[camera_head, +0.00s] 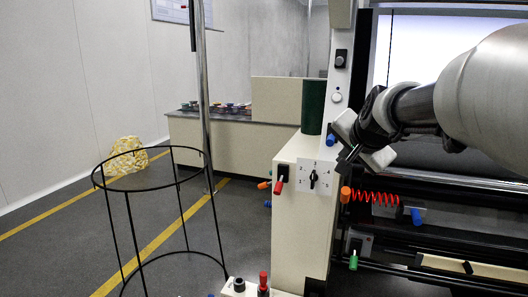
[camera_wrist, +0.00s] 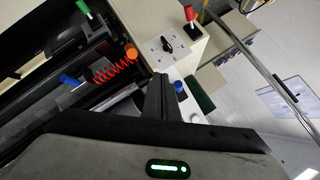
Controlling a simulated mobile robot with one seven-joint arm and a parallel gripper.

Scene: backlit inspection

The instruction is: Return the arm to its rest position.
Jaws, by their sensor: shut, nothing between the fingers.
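My gripper (camera_head: 345,160) is at the right of the head view, at the end of my pale arm, in front of the backlit machine. Its fingers point down and left, close to the machine's cream control post. In the wrist view the fingers of my gripper (camera_wrist: 160,98) are together with nothing between them. The fingertips appear near the panel with the black rotary knob (camera_head: 313,179); whether they touch anything cannot be told. The knob also shows in the wrist view (camera_wrist: 167,46).
The machine has a bright panel (camera_head: 440,50), a red coiled cord (camera_head: 375,197), and a green-tipped lever (camera_head: 353,261). A dark green cylinder (camera_head: 313,107) stands behind the post. A black wire stand (camera_head: 150,170) is at left. Open floor with yellow lines lies beyond.

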